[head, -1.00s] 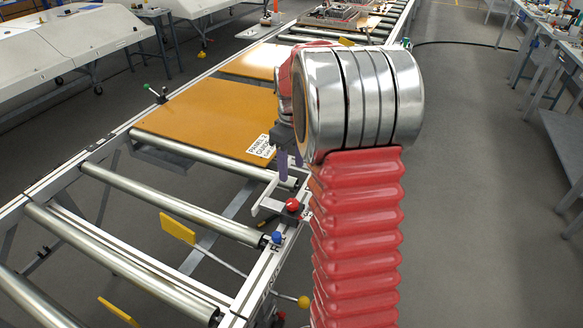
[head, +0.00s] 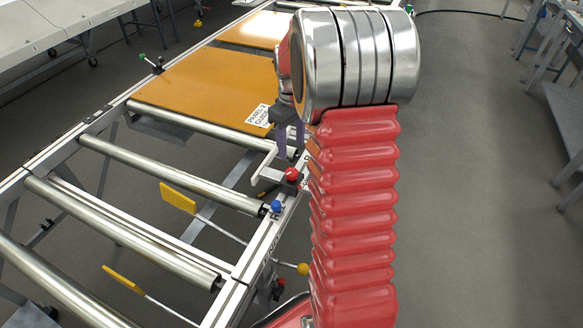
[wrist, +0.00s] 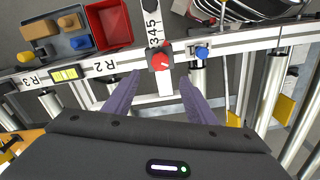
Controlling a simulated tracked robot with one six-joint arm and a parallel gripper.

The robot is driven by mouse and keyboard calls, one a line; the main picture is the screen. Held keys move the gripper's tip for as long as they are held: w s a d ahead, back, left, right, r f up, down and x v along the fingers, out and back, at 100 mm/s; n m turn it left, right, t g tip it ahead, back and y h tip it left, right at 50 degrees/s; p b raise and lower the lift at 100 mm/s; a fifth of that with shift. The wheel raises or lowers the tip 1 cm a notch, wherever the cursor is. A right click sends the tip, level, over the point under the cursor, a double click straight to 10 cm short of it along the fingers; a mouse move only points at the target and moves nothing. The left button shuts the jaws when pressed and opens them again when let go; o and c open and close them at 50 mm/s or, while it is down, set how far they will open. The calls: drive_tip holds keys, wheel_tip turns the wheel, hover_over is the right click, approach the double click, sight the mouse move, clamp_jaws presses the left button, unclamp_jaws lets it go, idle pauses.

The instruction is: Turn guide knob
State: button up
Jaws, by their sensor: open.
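A red guide knob (head: 292,174) with a pale bracket sits on the near rail of the roller conveyor. In the wrist view the red knob (wrist: 161,58) lies just beyond the fingertips, roughly centred between them, with a light pointer mark on its face. My gripper (wrist: 159,78) is open, its two purple fingers spread and empty. In the head view my gripper (head: 290,146) points down above and behind the knob, partly hidden by my red arm. I cannot see contact with the knob.
A blue knob (head: 276,206) is close beside the red one, and a yellow knob (head: 303,269) is on a lever nearer me. An orange panel (head: 205,88) lies on the rollers. The wrist view shows a red bin (wrist: 108,25) beyond the rail.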

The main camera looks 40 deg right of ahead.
sight(291, 171)
wheel_tip(291, 171, down, 11)
drive_tip(key=shift+r, duration=0.15)
idle(0.4)
drive_tip(key=c, duration=1)
